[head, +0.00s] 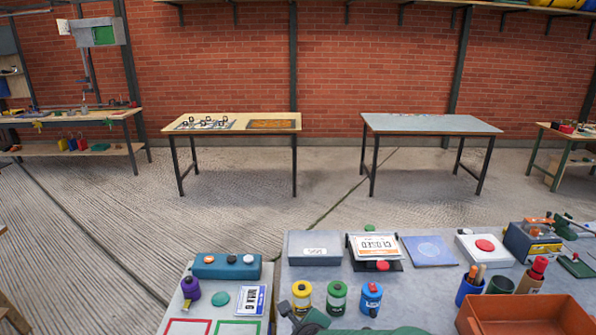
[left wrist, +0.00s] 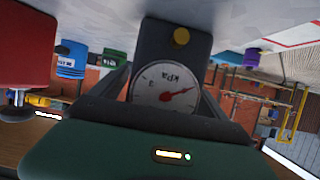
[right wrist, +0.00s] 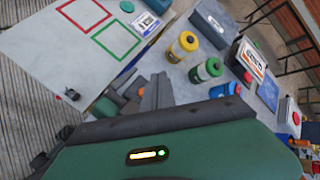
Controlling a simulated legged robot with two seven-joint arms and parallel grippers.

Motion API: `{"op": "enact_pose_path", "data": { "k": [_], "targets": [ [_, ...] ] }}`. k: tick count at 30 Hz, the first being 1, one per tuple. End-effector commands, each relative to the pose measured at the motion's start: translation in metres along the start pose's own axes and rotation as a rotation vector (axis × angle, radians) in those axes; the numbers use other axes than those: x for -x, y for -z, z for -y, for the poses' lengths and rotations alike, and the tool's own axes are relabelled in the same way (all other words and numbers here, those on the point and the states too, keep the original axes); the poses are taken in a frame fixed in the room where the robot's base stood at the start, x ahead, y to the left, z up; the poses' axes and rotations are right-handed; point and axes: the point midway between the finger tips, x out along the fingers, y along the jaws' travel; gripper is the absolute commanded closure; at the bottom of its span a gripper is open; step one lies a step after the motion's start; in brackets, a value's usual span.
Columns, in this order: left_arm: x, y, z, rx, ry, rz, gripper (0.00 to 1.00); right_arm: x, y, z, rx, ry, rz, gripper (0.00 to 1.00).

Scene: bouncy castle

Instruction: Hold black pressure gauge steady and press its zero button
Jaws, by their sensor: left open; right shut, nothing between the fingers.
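The black pressure gauge (left wrist: 174,46) shows in the left wrist view, with a dark body, a white kPa dial and a red needle. Its dial appears upside down there. A round yellow button (left wrist: 181,36) sits on the body above the dial. My left gripper (left wrist: 162,84) is open, with one finger on each side of the dial. My right gripper (right wrist: 156,92) is shut and empty above the grey table; its dark tips and green housing also show at the bottom of the head view (head: 305,318). Dark shapes beside its fingers are too unclear to name.
Yellow (head: 302,297), green (head: 337,297) and blue (head: 371,298) canisters stand behind my right gripper on the table. An orange tray (head: 525,316) lies at right. A teal button box (head: 226,266) and a purple bottle (head: 191,290) are at left.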

Motion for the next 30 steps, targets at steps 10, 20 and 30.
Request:
{"op": "enact_pose_path", "data": {
  "k": [10,20,30],
  "targets": [
    [0.037,0.0,-0.001,-0.003,-0.003,0.001,0.15,0.0,0.0,0.0,0.0,0.0,0.0,1.0],
    [0.11,-0.001,-0.001,-0.001,-0.002,0.002,0.15,0.0,0.0,0.0,0.0,0.0,0.0,1.0],
    [0.124,0.015,0.034,-0.01,-0.129,0.235,0.15,0.037,0.06,-0.001,0.73,-0.099,0.017,1.0]
  ]
}}
